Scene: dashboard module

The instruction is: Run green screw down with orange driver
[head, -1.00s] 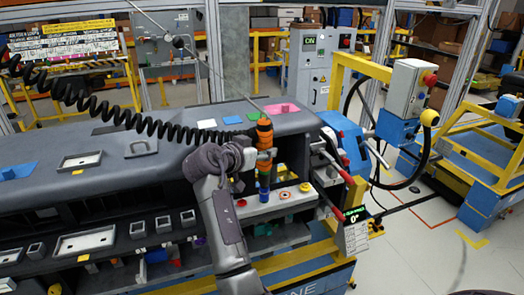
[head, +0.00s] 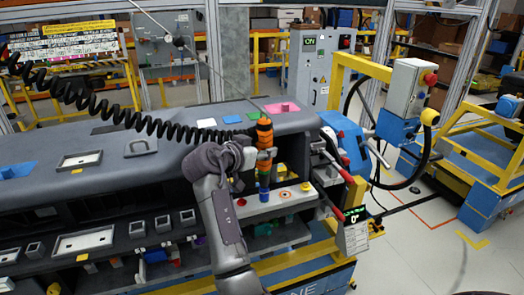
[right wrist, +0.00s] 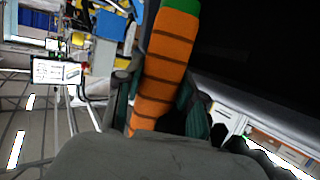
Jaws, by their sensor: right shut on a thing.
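The orange driver (head: 264,135) stands about upright over the dashboard module's front right part, with dark bands on its body. Its lower end is blue (head: 264,191) and reaches down to the white ledge (head: 252,210). My right gripper (head: 263,160) is shut around the driver's middle. In the right wrist view the orange banded body (right wrist: 163,75) runs up between the fingers, with a green part (right wrist: 182,5) at its far end. I cannot make out the green screw; the driver tip's contact is too small to tell. My left gripper is not in view.
The grey dashboard module (head: 110,170) fills the left and centre. A black coiled cable (head: 100,110) hangs across it to the driver. On the white ledge are a red button (head: 241,202) and a yellow piece (head: 305,187). A blue unit with red-tipped levers (head: 350,145) stands close right.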

